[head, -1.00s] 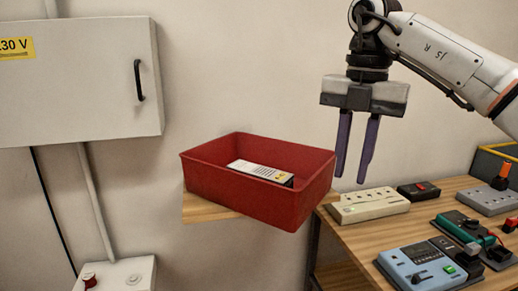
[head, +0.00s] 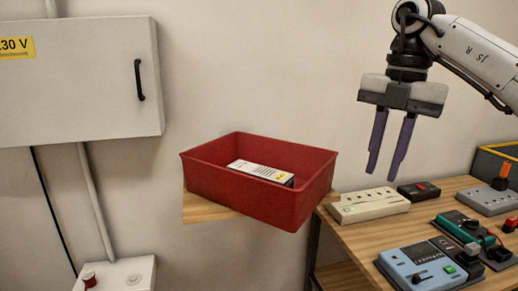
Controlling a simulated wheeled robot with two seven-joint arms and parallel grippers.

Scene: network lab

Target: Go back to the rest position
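My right gripper (head: 383,177) hangs in the air at the upper right of the head view, fingers pointing down. Its two purple fingers are apart with nothing between them. It is above the back of the wooden table (head: 347,235), to the right of the red bin. My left gripper is not in view.
A red bin (head: 245,202) on a small wooden shelf (head: 203,209) holds a white box-like device (head: 262,172). The table carries a beige power strip (head: 368,205), a small dark switch box (head: 418,190), a blue device (head: 420,266) and several other devices. A grey cabinet (head: 75,80) hangs at left.

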